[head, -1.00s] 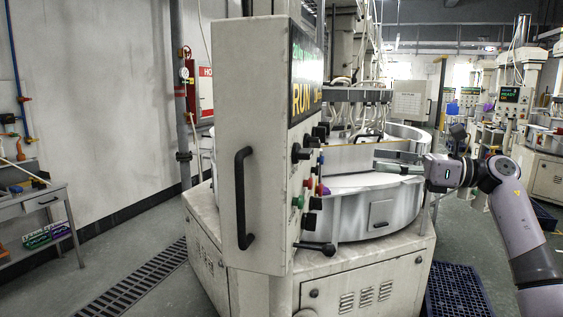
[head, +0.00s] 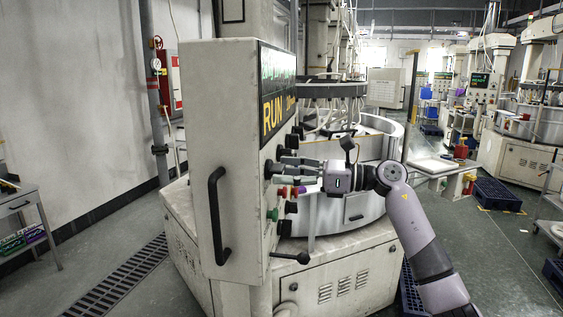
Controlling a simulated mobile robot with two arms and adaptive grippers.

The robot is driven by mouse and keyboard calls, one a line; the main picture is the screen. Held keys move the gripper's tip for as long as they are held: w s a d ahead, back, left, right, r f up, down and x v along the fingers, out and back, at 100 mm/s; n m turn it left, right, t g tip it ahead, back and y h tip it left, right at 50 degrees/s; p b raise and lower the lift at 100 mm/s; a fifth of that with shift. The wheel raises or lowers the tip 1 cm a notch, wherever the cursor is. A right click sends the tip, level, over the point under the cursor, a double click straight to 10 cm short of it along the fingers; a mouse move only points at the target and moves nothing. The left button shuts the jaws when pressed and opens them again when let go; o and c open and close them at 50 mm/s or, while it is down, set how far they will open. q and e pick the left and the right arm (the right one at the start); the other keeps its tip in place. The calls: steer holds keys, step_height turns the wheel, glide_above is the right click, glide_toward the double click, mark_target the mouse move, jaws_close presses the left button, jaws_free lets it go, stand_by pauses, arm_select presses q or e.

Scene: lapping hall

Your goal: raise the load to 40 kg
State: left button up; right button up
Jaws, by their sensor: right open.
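The lapping machine's control box (head: 212,130) stands in the middle left, seen at a steep angle. Its display (head: 275,100) shows a green line above RUN in orange; the small text is unreadable. Black knobs (head: 283,152) and coloured buttons, such as a green one (head: 272,215), line the panel below the display. My right gripper (head: 284,171) is open. Its fingers point left at the panel, over or beside a black knob in the upper rows; I cannot tell whether they touch it. The fingers partly hide the knobs behind them. My left gripper is out of view.
The round lapping bowl (head: 335,213) is behind my right gripper. A black handle (head: 217,215) and a black lever (head: 291,257) stick out of the machine. A small bench (head: 22,200) stands at the left. Blue crates (head: 497,194) lie on the floor at the right.

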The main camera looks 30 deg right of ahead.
steer(key=shift+w+a+r, duration=0.1)
steer(key=shift+w+a, duration=0.35)
steer(key=shift+a, duration=0.15)
steer(key=shift+c, duration=0.4)
steer(key=shift+c, duration=0.6)
steer(key=c, duration=1)
